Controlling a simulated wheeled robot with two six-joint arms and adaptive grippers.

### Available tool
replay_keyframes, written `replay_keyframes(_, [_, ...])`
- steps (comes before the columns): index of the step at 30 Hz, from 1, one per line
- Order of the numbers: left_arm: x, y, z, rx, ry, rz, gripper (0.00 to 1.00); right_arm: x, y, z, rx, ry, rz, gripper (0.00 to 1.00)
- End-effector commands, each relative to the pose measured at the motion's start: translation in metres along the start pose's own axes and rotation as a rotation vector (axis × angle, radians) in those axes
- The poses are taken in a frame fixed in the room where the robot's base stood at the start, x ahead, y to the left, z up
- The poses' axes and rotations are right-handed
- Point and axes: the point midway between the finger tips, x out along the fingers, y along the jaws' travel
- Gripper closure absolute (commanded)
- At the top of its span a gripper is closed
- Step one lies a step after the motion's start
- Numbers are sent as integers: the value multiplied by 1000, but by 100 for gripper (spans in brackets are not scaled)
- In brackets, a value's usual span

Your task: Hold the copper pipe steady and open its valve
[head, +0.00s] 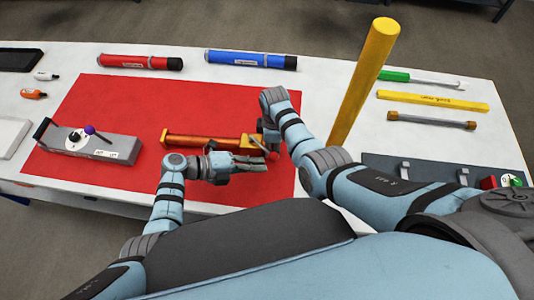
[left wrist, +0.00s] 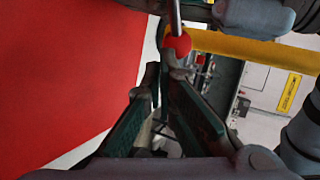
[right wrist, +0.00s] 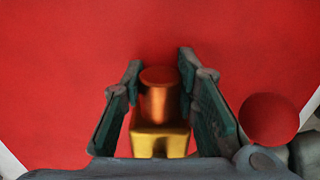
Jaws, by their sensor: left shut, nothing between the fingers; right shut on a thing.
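The copper pipe (head: 205,141) lies on the red mat (head: 110,105), with a gold fitting (head: 252,147) at its right end. The right gripper (head: 268,138) is shut on this end; its fingers flank the copper end (right wrist: 160,98) and gold block (right wrist: 158,140) in the right wrist view. The valve's red ball knob (head: 273,156) is on a metal rod; it also shows at right in the right wrist view (right wrist: 268,120). The left gripper (head: 262,163) is shut and empty, its tips beside the knob. In the left wrist view the knob (left wrist: 178,44) is just beyond the fingertips.
A grey valve block (head: 90,145) with a dark handle is on the mat's left. Red (head: 140,62) and blue (head: 250,60) tubes lie behind. A yellow pole (head: 365,80) rises right of the mat.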

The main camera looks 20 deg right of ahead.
Motion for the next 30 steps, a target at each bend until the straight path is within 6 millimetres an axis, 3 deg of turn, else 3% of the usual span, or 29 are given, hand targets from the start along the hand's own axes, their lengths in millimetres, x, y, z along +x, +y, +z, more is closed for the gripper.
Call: replay_keyframes(30, [5, -2, 1, 0, 0, 0, 100, 0, 0, 0, 0, 0, 1, 100])
